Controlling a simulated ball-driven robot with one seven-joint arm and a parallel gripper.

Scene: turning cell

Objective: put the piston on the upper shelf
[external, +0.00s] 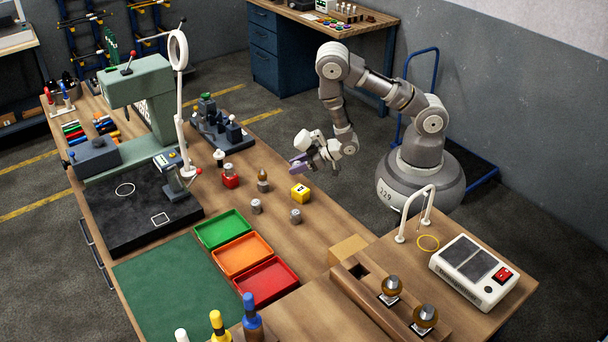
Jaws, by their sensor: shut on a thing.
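My gripper (305,162) is above the bench, near its right-hand long edge. It is shut on a small purple-grey piece (299,166). The piece is too small in the picture to tell whether it is the piston, and the fingers partly hide it. Two small grey metal cylinders stand upright on the bench, one on the left (256,206) and one on the right (295,216). They are apart from my gripper. I cannot clearly make out which surface is the upper shelf.
Green (222,243), orange (264,262) and red (290,291) trays lie nearer. A scale (451,289) stands right.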

